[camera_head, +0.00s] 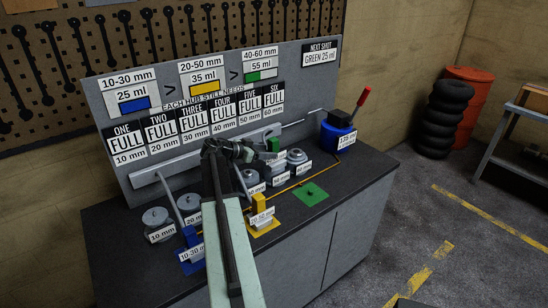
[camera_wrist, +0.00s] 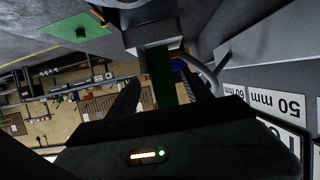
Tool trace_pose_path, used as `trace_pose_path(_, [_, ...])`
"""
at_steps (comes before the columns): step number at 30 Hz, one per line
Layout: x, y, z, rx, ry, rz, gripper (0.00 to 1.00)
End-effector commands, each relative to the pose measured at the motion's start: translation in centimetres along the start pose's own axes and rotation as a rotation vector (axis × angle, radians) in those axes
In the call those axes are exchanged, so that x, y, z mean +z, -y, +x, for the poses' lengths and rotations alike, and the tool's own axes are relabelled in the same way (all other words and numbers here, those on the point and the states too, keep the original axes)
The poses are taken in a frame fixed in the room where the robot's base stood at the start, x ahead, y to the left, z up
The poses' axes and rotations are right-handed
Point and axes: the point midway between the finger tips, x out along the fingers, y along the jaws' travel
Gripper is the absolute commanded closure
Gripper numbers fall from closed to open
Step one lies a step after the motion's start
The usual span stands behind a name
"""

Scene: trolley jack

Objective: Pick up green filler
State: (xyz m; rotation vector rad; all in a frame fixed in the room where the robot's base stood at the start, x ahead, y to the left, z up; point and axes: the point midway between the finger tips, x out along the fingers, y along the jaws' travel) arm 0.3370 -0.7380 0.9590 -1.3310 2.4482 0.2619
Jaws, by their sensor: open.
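The green filler (camera_head: 273,145) stands upright at the back of the bench among the grey hubs, just beyond my gripper (camera_head: 256,152). In the wrist view the filler's dark green body (camera_wrist: 163,72) shows between the two dark fingers of my gripper (camera_wrist: 161,86), with a grey part above it. The fingers are apart, one on each side of it in the picture. I cannot tell whether either finger touches it. My arm hides part of the bench and some hubs.
Grey hubs (camera_head: 296,157) with labels and slanted rods crowd the gripper. A yellow filler (camera_head: 259,202) and a blue filler (camera_head: 191,237) stand on coloured mats. The green mat (camera_head: 317,195) has only a small dark spot.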

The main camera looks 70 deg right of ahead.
Motion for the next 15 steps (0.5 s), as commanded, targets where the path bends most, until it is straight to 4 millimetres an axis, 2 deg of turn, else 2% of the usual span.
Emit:
trace_pose_path(6, [0.3, 0.1, 2.3, -0.001, 0.002, 0.000, 0.42])
trace_pose_path(11, [0.2, 0.1, 2.8, -0.001, 0.002, -0.001, 0.42])
trace_pose_path(15, [0.4, 0.2, 4.8, 0.000, 0.003, -0.001, 0.42])
